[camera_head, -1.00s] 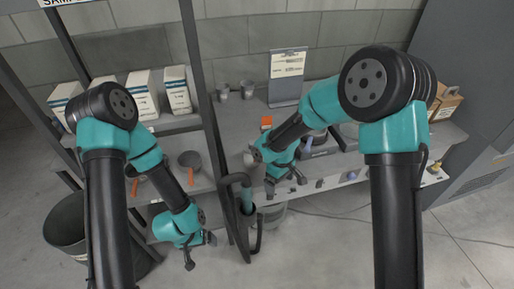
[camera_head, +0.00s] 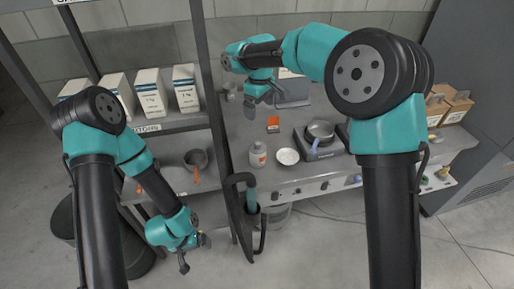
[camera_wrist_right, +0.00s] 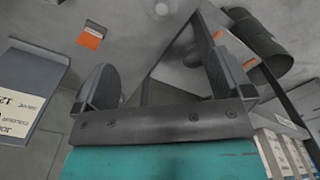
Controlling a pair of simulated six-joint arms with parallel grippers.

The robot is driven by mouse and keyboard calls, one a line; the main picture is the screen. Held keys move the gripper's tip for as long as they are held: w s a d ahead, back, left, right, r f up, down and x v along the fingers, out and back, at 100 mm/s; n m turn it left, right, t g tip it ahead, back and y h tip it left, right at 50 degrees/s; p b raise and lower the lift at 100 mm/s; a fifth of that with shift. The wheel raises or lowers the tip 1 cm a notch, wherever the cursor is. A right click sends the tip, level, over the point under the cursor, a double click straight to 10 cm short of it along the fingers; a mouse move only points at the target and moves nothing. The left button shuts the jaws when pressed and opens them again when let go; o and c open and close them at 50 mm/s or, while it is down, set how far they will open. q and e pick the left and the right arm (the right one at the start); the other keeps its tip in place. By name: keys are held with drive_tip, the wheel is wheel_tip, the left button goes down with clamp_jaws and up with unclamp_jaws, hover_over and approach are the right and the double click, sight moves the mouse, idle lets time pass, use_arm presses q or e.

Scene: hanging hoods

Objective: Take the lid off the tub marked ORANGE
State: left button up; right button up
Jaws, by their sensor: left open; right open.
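In the head view a small white tub (camera_head: 257,155) with an orange-red patch stands near the front of the grey counter. Its lettering is too small to read, and I cannot tell whether a lid is on it. A white round dish or lid (camera_head: 288,157) lies just right of it. My right gripper (camera_head: 264,100) is open and empty above the back of the counter, behind the tub. Its two fingers also show apart in the right wrist view (camera_wrist_right: 160,75). My left gripper (camera_head: 195,254) is open and empty, low in front of the left shelf.
An orange card (camera_head: 273,124) stands behind the tub. A pan (camera_head: 320,131) sits on a dark hob to the right. Grey cups (camera_head: 228,88) and a sign board (camera_head: 292,91) are at the back. White boxes (camera_head: 150,92) and a pot (camera_head: 196,159) fill the left shelves.

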hover_over(258, 143)
drive_tip(key=f, duration=1.1)
drive_tip(key=shift+s+d+f, duration=0.1)
drive_tip(key=shift+d+f, duration=0.05)
drive_tip(key=shift+d, duration=0.1)
drive_tip(key=shift+f, duration=0.4)
drive_tip(key=shift+f, duration=0.15)
drive_tip(key=shift+a+f, duration=0.2)
drive_tip(key=shift+f, duration=2.25)
drive_tip(key=shift+c, duration=0.5)
drive_tip(key=c, duration=0.9)
